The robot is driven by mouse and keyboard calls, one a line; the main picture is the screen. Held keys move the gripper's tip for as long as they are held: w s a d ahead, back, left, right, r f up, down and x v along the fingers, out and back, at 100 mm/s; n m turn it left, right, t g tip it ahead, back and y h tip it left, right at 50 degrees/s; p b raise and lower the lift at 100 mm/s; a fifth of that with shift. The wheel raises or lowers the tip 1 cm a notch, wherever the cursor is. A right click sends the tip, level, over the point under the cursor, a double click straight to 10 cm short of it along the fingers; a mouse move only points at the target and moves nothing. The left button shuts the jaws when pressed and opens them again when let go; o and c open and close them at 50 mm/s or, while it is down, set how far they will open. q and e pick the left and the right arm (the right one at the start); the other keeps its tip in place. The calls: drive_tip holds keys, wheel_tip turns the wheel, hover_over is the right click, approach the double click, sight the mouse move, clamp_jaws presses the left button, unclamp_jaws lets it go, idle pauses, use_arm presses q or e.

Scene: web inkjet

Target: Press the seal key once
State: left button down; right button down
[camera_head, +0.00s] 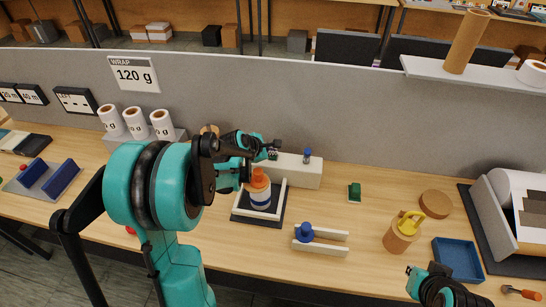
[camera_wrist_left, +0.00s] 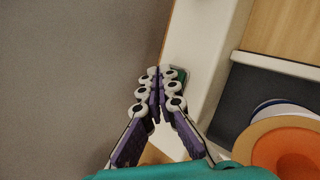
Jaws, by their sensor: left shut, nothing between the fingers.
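A long cream box (camera_head: 300,170) stands against the grey partition, with a blue knob (camera_head: 307,155) on its top. A small dark green key-like part shows at its left end by my left gripper (camera_head: 274,146); I cannot read any label naming the seal key. The left gripper is shut and empty, its tips over the left end of the box. In the left wrist view the closed tips (camera_wrist_left: 158,72) are beside a green part (camera_wrist_left: 179,73) on the cream box (camera_wrist_left: 205,50); contact is unclear. My right gripper (camera_head: 428,276) is partly in view at bottom right.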

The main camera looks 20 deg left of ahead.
use_arm(q)
drive_tip(key=shift+f+b, duration=0.4)
idle(0.5)
idle(0.3)
drive_tip(key=shift+r+p, duration=0.65)
drive_tip(key=shift+r, duration=0.2)
wheel_tip(320, 180, up, 5)
drive_tip(key=p, duration=0.4)
drive_tip(key=shift+r, duration=0.1)
idle(0.4)
